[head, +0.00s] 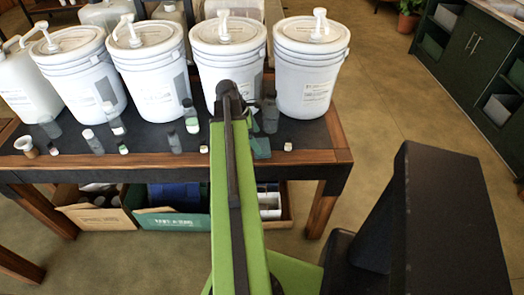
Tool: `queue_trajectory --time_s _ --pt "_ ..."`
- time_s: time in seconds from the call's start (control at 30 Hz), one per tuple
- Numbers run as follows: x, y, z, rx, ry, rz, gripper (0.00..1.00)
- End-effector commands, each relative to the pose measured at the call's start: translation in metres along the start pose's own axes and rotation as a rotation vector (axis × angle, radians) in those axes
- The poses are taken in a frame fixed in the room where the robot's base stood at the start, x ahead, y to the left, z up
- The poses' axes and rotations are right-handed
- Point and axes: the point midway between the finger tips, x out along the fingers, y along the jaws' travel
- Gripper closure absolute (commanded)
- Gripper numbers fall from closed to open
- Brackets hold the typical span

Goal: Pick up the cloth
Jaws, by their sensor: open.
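A small dark teal patch that looks like the cloth (261,148) lies flat on the black table top, near the front edge and just right of my green arm. Part of it may be hidden behind the arm. My gripper (231,98) is at the far end of the arm, over the table in front of the white buckets and beyond the cloth in the picture. It is open. Its fingers are mostly hidden by the arm, and I see nothing held in it.
Several white pump buckets (312,75) line the back of the table (320,140). Small bottles (191,115) stand in front of them, with a dark grey one (270,113) close behind the cloth. Boxes (170,219) sit underneath. The floor at right is clear before green cabinets (474,52).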

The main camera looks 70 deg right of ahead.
Motion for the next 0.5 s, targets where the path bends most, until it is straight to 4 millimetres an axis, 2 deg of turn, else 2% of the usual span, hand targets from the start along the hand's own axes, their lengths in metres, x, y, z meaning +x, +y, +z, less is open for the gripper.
queue_trajectory --time_s 0.03,0.2,0.47,0.5 --pt "0.015 0.001 -0.003 0.001 0.000 0.000 0.00" --pt "0.043 0.002 -0.003 0.001 0.000 -0.001 0.00" --pt "0.042 0.002 0.000 0.001 0.000 0.000 0.00" --pt "0.042 0.002 0.000 0.001 0.000 0.000 0.05"
